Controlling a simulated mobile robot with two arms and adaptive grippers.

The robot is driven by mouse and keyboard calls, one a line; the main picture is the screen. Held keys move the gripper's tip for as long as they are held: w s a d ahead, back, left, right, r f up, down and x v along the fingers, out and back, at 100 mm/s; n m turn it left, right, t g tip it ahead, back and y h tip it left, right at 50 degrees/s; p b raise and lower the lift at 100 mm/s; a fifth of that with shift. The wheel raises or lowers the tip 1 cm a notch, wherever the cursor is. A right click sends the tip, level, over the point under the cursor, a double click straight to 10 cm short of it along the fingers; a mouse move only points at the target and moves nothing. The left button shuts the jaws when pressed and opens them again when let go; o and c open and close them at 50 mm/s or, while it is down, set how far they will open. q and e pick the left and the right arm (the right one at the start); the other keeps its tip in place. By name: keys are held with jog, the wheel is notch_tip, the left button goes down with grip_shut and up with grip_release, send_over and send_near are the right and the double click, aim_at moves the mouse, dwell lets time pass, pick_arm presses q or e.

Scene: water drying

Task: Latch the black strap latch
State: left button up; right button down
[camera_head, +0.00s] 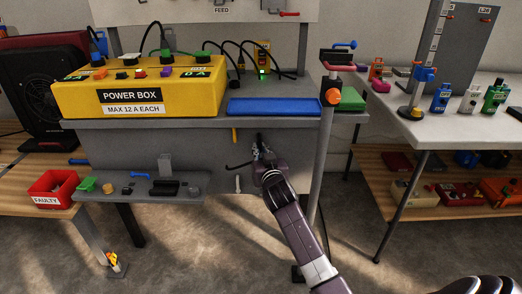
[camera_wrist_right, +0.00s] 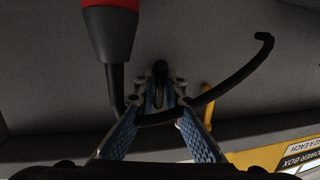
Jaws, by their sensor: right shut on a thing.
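A black curved strap, seemingly the black strap latch (camera_head: 238,166), shows against the grey panel below the workbench top in the head view. In the right wrist view, the black strap (camera_wrist_right: 238,82) curves from the upper right down to between the fingers. My right gripper (camera_head: 258,152) is at the panel, by the strap's right end. In the right wrist view my right gripper (camera_wrist_right: 160,102) has its blue-padded fingers closed in around a black piece of the strap. The fingers and arm hide part of the strap.
A red-and-black handle (camera_wrist_right: 111,30) hangs close beside the fingers in the right wrist view. A yellow peg (camera_head: 234,135) and a white peg (camera_head: 238,184) are near the strap. The yellow power box (camera_head: 140,92) and blue tray (camera_head: 275,106) are above. A shelf (camera_head: 140,188) juts out at left.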

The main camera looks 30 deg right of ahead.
dwell(0.3)
jog(key=c, duration=2)
grip_release()
jog(key=shift+s+a, duration=0.1)
jog(key=v, duration=1.1)
jog(key=shift+s+a, duration=0.15)
jog(key=shift+s, duration=0.25)
